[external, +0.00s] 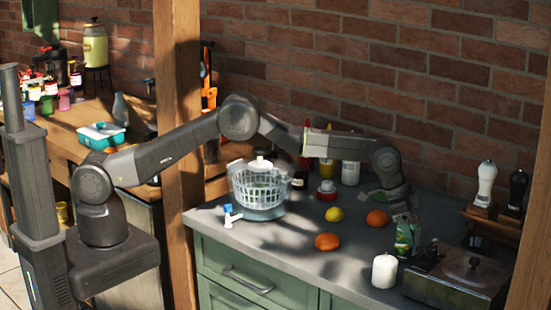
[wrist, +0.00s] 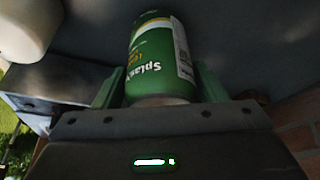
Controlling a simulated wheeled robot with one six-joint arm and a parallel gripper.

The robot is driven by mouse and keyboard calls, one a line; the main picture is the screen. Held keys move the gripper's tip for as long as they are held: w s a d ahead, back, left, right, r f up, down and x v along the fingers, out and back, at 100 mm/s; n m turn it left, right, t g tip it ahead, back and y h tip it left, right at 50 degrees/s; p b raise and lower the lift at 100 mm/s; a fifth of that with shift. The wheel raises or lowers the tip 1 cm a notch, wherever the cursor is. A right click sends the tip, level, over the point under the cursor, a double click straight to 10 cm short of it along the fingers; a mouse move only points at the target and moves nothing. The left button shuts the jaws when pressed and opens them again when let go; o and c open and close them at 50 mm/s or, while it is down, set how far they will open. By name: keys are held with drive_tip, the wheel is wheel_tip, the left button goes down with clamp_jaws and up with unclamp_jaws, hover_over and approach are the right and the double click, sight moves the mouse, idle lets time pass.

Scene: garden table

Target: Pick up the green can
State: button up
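The green can (external: 403,240) stands upright on the grey counter, between the white candle and the metal stove. My gripper (external: 402,212) points down over the can's top. In the wrist view the can (wrist: 158,58), with white lettering and a pale label panel, lies between the two green fingers of my gripper (wrist: 160,85). One finger is close along each side of the can. I cannot tell whether they press on it or leave a thin gap.
A white candle (external: 385,271) stands close to the can's left, and a metal stove (external: 458,277) close to its right. Oranges (external: 328,242) and a lemon (external: 335,214) lie further left. A basket (external: 260,187) stands at the counter's left. A brick wall rises behind.

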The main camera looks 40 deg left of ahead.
drive_tip(key=c, duration=0.8)
drive_tip(key=shift+o, duration=0.2)
drive_tip(key=shift+r, duration=0.1)
